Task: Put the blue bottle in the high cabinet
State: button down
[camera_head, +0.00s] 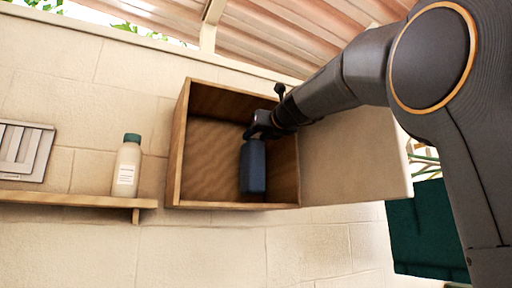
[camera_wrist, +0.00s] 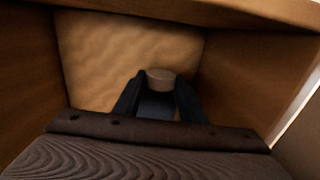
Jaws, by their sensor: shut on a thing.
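The blue bottle (camera_head: 253,168) is upright inside the open wooden cabinet (camera_head: 177,150), toward its right side in the head view. My gripper (camera_head: 262,130) reaches in from the right and is shut on the bottle's upper part. In the wrist view, the fingers of my gripper (camera_wrist: 160,102) stand on either side of the bottle, whose tan cap (camera_wrist: 160,79) shows between them. The bottle's base is close to the cabinet floor; I cannot tell whether it touches. The cabinet door (camera_head: 350,165) stands open to the right, partly behind my arm.
A white bottle with a green cap (camera_head: 127,166) stands on a wooden shelf (camera_head: 75,199) left of the cabinet. A louvred panel (camera_head: 22,150) is at the far left. A dark green object (camera_head: 425,230) is at lower right. The cabinet's left part is empty.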

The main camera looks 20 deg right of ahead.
aim_at(259, 143)
notch_tip(259, 143, down, 2)
jog(key=shift+f, duration=0.1)
jog(key=shift+w+f, duration=0.15)
jog(key=shift+f, duration=0.3)
jog(key=c, duration=1.1)
grip_release()
jog(key=s+b, duration=0.1)
jog(key=s, duration=0.1)
jog(key=s+d+b, duration=0.1)
jog(key=s, duration=0.2)
jog(key=s+b, duration=0.1)
jog(key=s, duration=0.1)
jog(key=shift+s+d, duration=0.2)
jog(key=shift+d, duration=0.1)
